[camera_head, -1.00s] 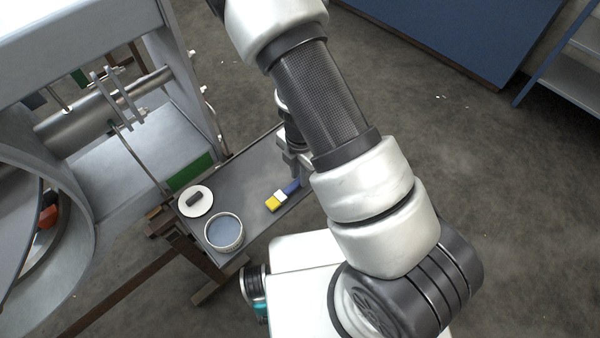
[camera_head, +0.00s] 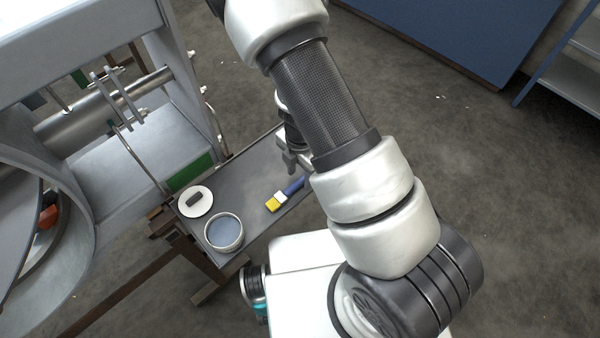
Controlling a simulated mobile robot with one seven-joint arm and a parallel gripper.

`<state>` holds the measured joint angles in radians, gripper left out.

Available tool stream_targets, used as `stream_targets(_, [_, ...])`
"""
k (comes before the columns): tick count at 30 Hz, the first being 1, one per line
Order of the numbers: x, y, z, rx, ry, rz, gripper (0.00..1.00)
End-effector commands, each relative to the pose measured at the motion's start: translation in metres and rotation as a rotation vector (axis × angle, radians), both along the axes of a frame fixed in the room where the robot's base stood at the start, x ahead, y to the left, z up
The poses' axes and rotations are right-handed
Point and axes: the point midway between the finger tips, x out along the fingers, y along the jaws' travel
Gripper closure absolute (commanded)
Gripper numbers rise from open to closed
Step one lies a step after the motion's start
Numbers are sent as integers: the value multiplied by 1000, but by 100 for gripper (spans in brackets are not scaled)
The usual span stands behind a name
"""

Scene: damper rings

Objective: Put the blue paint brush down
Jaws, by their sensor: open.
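The blue paint brush (camera_head: 286,194) lies on the grey bench top (camera_head: 240,178), its yellow-tipped bristle end toward the lower left and its blue handle toward the upper right. Part of the handle's far end is hidden by my arm. My gripper (camera_head: 291,169) is just above and behind the handle in the picture, partly hidden by my arm. It is open and empty, and it looks apart from the brush.
A round tin of grey-blue paint (camera_head: 224,233) stands at the bench's near left corner. A white disc (camera_head: 195,201) with a dark small block on it lies beside it. A grey metal machine (camera_head: 130,150) borders the bench on the left. Bare bench lies around the brush.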

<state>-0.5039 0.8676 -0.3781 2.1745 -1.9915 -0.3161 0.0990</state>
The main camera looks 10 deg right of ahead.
Motion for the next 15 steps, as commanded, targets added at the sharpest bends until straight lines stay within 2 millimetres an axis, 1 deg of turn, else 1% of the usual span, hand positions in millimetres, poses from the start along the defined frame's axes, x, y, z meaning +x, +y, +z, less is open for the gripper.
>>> stream_targets(4, [0, 0, 7, 0, -1, 1, 55])
stream_targets(7, [0, 0, 22, -1, -2, 4, 55])
stream_targets(11, [1, 1, 52, -1, -3, 5, 55])
stream_targets(15, [1, 1, 87, 0, -4, 5, 55])
